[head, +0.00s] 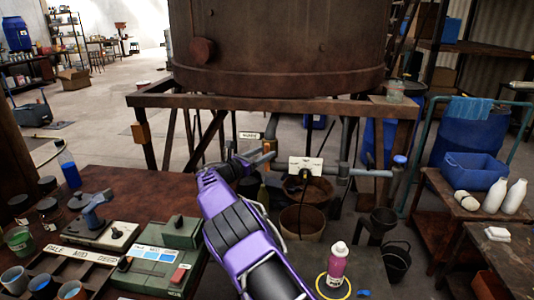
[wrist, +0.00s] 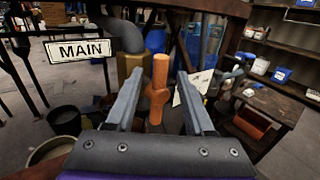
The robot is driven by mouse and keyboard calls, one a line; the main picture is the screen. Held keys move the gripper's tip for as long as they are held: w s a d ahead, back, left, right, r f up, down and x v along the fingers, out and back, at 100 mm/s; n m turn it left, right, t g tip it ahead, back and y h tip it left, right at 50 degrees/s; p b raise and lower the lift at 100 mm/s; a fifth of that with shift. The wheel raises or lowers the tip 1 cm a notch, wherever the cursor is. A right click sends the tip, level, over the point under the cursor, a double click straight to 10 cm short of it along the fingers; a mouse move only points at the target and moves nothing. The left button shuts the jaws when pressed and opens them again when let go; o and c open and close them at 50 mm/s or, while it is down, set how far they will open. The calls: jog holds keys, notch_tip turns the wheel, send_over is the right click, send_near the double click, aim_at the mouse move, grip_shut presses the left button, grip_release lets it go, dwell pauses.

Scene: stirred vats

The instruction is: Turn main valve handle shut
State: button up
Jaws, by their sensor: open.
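The main valve handle (wrist: 158,92) is an orange, upright bar with a thicker middle. In the wrist view it shows between the two grey fingers of my gripper (wrist: 160,76), with a gap on each side. The fingers are open and touch nothing that I can see. A brass-coloured fitting (wrist: 129,66) sits just behind and left of the handle, on a grey pipe (wrist: 124,34). A white sign reading MAIN (wrist: 81,49) hangs at the left. In the head view my gripper (head: 252,160) is at the pipework under the vat, and it partly hides the valve.
A large rusty vat (head: 280,50) stands on a frame above the pipes. A white tag (head: 305,166) hangs on the pipe to the right. The left bench (head: 150,178) holds jars and a green box (head: 160,268). A pink bottle (head: 337,264) stands at front right.

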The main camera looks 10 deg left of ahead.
jog(key=shift+x, duration=1.05)
grip_shut()
